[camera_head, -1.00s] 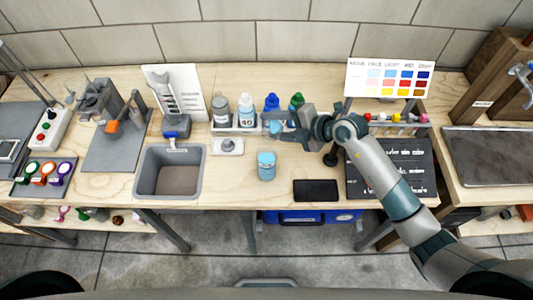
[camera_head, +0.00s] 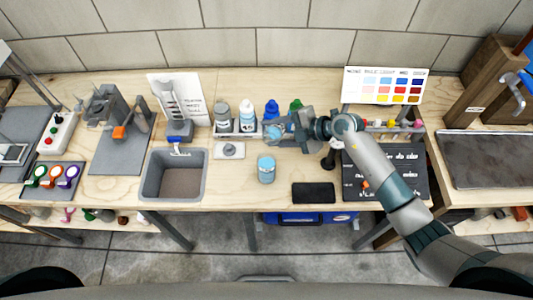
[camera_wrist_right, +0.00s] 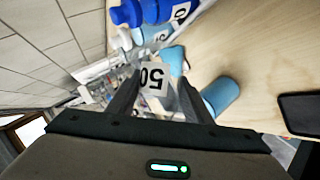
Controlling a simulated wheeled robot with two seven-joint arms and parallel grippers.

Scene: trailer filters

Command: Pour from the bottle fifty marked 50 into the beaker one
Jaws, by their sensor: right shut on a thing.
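My right gripper (camera_head: 284,131) is shut on the bottle fifty, held above the table in front of the bottle row. Its white label marked 50 (camera_wrist_right: 154,77) shows between the fingers in the right wrist view. In the head view the bottle (camera_head: 272,133) is mostly hidden by the gripper, so its tilt is hard to tell. A light blue cup (camera_head: 266,170), which looks like the beaker one, stands upright near the table's front edge, below and apart from the gripper. It also shows in the right wrist view (camera_wrist_right: 221,95). My left gripper is not in view.
A grey-capped bottle (camera_head: 221,112), a bottle marked 40 (camera_head: 247,117), a blue bottle (camera_head: 271,106) and a green-capped bottle (camera_head: 296,105) stand behind. A sink (camera_head: 174,174) is at left; a dark flat pad (camera_head: 314,193) and a colour chart (camera_head: 386,85) are at right.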

